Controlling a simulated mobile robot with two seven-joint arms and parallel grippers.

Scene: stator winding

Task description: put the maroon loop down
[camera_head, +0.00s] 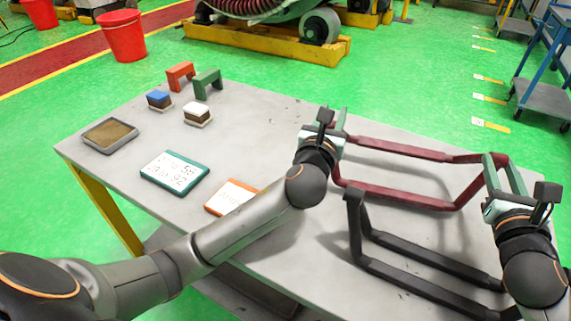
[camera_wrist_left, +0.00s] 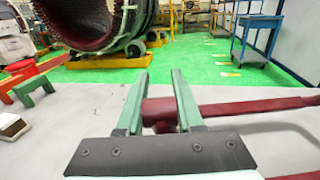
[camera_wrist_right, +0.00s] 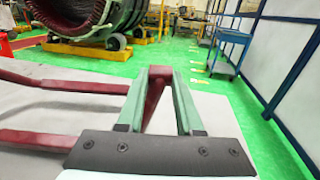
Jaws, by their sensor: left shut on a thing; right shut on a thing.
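The maroon loop (camera_head: 403,195) is a long bent frame over the right half of the grey table. My left gripper (camera_head: 336,122) is shut on its left end, and my right gripper (camera_head: 496,165) is shut on its right end. In the left wrist view a maroon bar (camera_wrist_left: 160,112) sits between the green fingers (camera_wrist_left: 160,100). In the right wrist view a slanted maroon bar (camera_wrist_right: 155,95) sits between the fingers (camera_wrist_right: 160,95). I cannot tell whether the loop touches the table or hangs just above it.
A black loop (camera_head: 415,245) lies in front of the maroon one, close to it. Teal-framed (camera_head: 174,172) and orange-framed (camera_head: 232,196) cards, a tray (camera_head: 110,134), two brushes and red and green brackets (camera_head: 207,83) occupy the table's left. A large stator stands behind.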

